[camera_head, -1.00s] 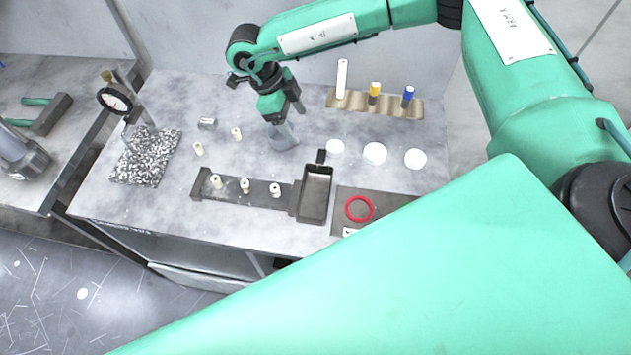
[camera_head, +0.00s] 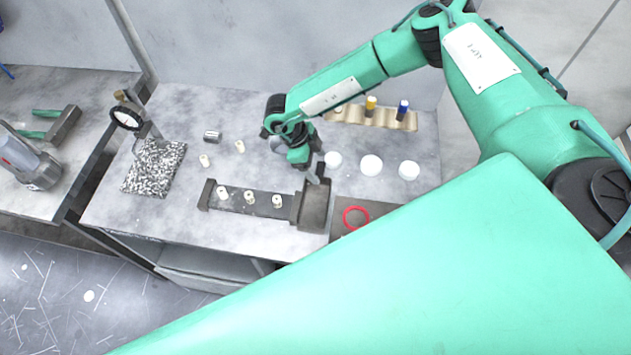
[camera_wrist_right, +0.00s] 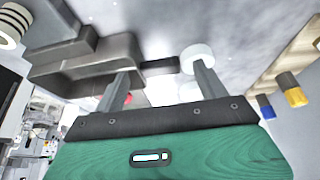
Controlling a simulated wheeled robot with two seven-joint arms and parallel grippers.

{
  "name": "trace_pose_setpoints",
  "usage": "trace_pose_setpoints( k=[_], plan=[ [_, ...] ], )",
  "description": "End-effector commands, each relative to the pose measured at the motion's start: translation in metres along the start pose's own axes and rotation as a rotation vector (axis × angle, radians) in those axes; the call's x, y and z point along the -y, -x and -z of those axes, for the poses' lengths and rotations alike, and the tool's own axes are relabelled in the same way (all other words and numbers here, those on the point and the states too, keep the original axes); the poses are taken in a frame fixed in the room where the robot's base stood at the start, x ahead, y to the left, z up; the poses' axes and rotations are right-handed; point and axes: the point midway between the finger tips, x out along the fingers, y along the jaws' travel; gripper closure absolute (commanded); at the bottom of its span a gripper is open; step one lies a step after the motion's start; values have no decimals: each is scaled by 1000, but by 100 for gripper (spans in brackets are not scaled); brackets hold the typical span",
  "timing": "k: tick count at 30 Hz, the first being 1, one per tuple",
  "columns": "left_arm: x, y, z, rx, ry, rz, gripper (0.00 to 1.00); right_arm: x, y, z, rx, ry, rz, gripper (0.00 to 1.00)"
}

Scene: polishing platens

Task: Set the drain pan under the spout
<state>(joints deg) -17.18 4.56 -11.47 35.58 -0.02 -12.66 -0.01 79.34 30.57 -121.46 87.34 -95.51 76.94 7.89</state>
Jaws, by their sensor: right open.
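The drain pan appears to be the dark rectangular pan (camera_head: 314,212) at the right end of a dark bar on the bench; it also shows in the wrist view (camera_wrist_right: 75,68). My right gripper (camera_head: 314,176) is open above the pan's far end. In the wrist view, the pan's short dark handle (camera_wrist_right: 158,67) lies between the two spread fingers of my right gripper (camera_wrist_right: 160,73). I cannot tell if the fingers touch it. I cannot make out a spout for certain. My left gripper is not in view.
The dark bar (camera_head: 236,203) carries white cylinders, left of the pan. White round discs (camera_head: 371,166) stand right of the gripper, close by. A wavy rack (camera_head: 390,121) with capped tubes is behind. A red ring (camera_head: 356,217) lies right of the pan. A dial gauge (camera_head: 127,118) stands left.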

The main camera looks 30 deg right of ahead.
Motion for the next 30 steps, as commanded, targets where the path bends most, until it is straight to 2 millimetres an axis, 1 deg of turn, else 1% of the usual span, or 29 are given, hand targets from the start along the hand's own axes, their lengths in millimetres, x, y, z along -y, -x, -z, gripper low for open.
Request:
trace_pose_setpoints(
  k=[1,3,6,12,14,18,20,30],
  plan=[
    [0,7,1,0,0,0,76,0,-6,2,-5,-1,-2,26],
    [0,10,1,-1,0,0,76,-1,-12,1,-2,-1,-2,26],
    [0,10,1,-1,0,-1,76,0,-18,1,-2,-1,-1,26],
    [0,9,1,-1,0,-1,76,0,-19,0,-1,-1,-1,26],
    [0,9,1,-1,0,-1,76,0,-19,0,-1,-1,-1,38],
    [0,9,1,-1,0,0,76,0,-19,0,-1,-1,-1,66],
    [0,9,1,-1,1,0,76,0,-19,0,-1,-1,-1,77],
    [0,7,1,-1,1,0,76,0,-16,1,0,-1,-1,78]
  ],
)
